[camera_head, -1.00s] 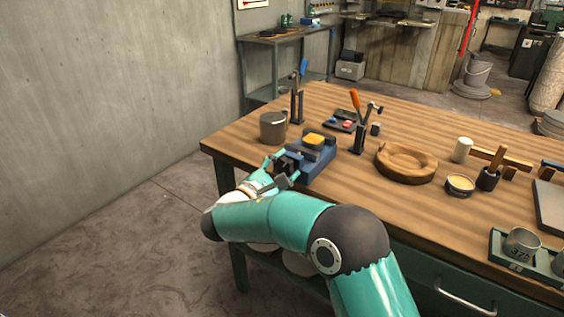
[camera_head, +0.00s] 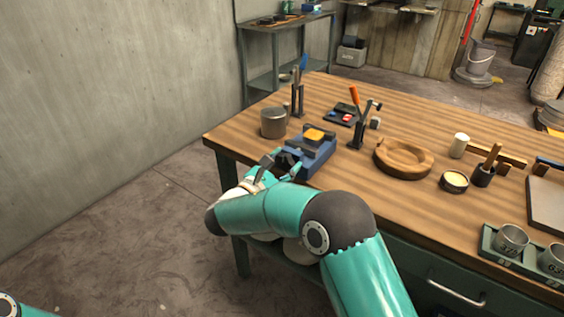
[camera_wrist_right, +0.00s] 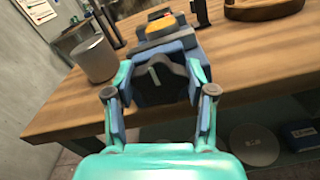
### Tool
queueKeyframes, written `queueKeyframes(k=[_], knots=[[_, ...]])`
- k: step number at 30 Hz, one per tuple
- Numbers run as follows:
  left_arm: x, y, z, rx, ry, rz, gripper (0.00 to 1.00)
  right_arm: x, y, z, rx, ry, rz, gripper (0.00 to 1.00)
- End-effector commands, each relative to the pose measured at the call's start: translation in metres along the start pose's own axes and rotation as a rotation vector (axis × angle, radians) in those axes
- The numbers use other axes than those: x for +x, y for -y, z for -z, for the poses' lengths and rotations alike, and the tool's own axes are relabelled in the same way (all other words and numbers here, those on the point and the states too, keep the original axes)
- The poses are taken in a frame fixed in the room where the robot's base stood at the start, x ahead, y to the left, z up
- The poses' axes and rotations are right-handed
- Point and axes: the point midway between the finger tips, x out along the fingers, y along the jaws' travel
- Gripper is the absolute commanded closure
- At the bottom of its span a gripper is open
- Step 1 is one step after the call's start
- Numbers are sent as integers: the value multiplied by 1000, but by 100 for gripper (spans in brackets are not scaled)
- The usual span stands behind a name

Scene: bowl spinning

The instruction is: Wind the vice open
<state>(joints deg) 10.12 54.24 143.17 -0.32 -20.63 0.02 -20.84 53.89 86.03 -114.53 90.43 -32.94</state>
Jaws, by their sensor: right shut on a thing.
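The blue vice (camera_head: 314,155) stands at the near left edge of the workbench, with a yellow-orange block (camera_head: 313,135) at its top. In the right wrist view the vice (camera_wrist_right: 180,46) is straight ahead, its dark handle part (camera_wrist_right: 172,88) with a pale bar facing me. My right gripper (camera_head: 280,164) is at this front end. In the wrist view its two fingers (camera_wrist_right: 160,82) stand on either side of the dark handle, shut on it. The exact contact is partly hidden. My left gripper is out of view.
A grey metal pot (camera_head: 273,123) stands just left of the vice. A tool stand (camera_head: 297,98), an orange-handled tool (camera_head: 356,100) and a wooden ring-shaped bowl (camera_head: 404,160) are behind and right. The workbench's front edge (camera_head: 340,198) runs below the vice.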

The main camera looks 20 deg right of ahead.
Motion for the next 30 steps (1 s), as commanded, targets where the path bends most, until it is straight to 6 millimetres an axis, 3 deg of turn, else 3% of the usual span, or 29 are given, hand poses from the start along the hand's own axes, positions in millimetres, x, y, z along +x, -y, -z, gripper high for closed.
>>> queueKeyframes(k=[8,9,13,23,30], knots=[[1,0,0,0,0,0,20,0,4,8,-14,-12,6,80],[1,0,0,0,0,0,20,0,4,8,-14,-12,6,39],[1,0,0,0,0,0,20,0,3,6,-10,-9,5,20],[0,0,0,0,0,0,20,-1,2,3,-4,-5,2,20],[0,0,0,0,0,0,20,-26,1,2,-4,-5,-1,20]])
